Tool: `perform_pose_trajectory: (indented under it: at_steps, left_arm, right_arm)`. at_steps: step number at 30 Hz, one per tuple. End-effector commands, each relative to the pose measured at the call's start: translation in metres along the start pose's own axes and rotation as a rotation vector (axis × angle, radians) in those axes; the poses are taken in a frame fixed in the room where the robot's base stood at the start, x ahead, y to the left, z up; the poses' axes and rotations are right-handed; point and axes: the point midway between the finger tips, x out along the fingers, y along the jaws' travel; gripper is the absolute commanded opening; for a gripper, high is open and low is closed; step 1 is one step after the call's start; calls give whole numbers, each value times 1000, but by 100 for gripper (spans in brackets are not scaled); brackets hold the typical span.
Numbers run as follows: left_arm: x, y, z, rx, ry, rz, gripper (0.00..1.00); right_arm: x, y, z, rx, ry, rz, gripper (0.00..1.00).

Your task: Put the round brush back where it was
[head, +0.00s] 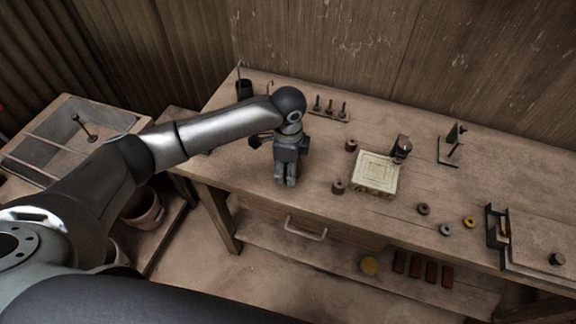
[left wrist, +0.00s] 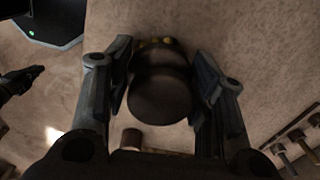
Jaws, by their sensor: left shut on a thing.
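My left gripper (head: 286,183) points down over the left part of the workbench (head: 255,170). In the left wrist view its two fingers are shut on a dark, rounded thing (left wrist: 160,88), which I take to be the round brush. Small yellowish bits show at its top edge. In the head view the gripper hides most or all of it. I cannot tell whether it touches the bench. A dark, finger-like part at the left edge of the left wrist view (left wrist: 22,82) may be my right gripper; its jaws are unclear.
A pegged rack (head: 330,110) and a dark cup (head: 244,88) stand at the back. Brown spools (head: 338,187) flank a pale square tile (head: 375,172). A black stand (head: 450,150) is farther right. The bench around the left gripper is mostly bare. A drawer handle (head: 305,229) sticks out below.

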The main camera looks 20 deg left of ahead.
Motion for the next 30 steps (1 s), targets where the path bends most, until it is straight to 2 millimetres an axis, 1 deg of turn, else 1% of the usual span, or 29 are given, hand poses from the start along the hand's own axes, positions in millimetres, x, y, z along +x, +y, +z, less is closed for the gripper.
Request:
perform_pose_trajectory:
  at_steps: [2,3,7,16,20,23,30]
  left_arm:
    - [3,0,0,-1,0,1,28]
    - [2,0,0,0,0,0,55]
    - [2,0,0,0,0,0,72]
    - [2,0,0,0,0,0,72]
    - [-6,0,0,1,2,-1,72]
    - [-20,-1,0,1,2,-4,72]
    - [-73,-2,-1,0,2,-5,72]
  right_arm:
    - [0,2,0,-1,0,2,0]
    - [0,3,0,-1,0,3,0]
    - [0,5,1,-1,-1,6,0]
    - [0,7,1,0,-1,8,0]
    - [1,7,1,0,-1,8,0]
    - [4,7,1,0,0,8,0]
    - [12,7,2,0,0,8,0]
